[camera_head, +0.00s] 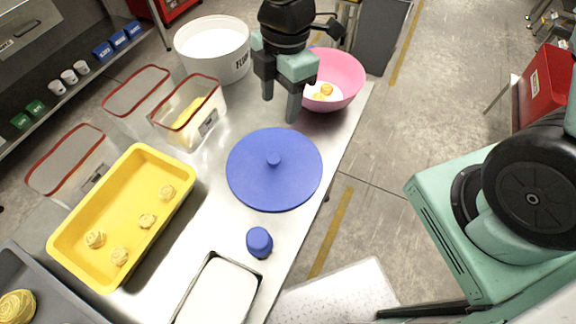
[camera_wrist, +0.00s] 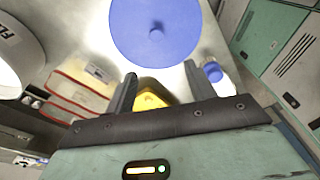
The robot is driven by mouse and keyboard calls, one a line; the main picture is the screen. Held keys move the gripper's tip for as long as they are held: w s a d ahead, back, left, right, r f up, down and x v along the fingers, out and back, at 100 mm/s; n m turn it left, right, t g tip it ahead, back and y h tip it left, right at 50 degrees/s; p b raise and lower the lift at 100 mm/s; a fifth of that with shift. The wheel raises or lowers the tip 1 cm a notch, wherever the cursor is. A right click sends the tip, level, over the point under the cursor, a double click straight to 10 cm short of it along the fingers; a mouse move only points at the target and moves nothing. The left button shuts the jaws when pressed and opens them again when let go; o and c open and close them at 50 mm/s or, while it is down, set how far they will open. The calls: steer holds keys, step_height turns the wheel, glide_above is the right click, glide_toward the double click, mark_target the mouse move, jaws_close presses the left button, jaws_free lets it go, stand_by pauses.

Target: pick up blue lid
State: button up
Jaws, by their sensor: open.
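The blue lid (camera_head: 250,182) is a round disc with a small centre knob. It lies flat on the metal table in the head view. It also fills the top middle of the wrist view (camera_wrist: 135,30), with its knob showing. My gripper (camera_head: 281,106) is open and empty. Its fingers point down above the table, beyond the lid's far edge and beside the pink bowl. In the wrist view both fingertips (camera_wrist: 160,78) show apart below the lid's image and do not touch it.
A pink bowl (camera_head: 345,70) with pasta stands close to my gripper. A white flour tub (camera_head: 238,66), clear red-rimmed containers (camera_head: 186,139) and a yellow tray (camera_head: 72,243) stand to the left. A small blue-topped item (camera_head: 259,242) and a white-filled pan (camera_head: 218,292) are nearer.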

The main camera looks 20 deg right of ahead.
steer(key=p, duration=0.1)
glide_above(274, 158)
steer(key=d, duration=0.1)
steer(key=shift+n, duration=0.4)
steer(key=f, duration=1.2)
steer(key=shift+s, duration=0.2)
steer(key=shift+w+a+f+p, duration=0.15)
steer(key=shift+f+p, duration=0.2)
steer(key=shift+f, duration=0.55)
steer(key=shift+a+f+p, duration=0.15)
steer(key=shift+f+p, duration=0.15)
steer(key=shift+f, duration=0.65)
steer(key=shift+w+a+f+p, duration=0.15)
steer(key=shift+f+p, duration=0.2)
steer(key=shift+f, duration=0.55)
steer(key=shift+s, duration=0.1)
steer(key=shift+c, duration=0.3)
steer(key=c, duration=1)
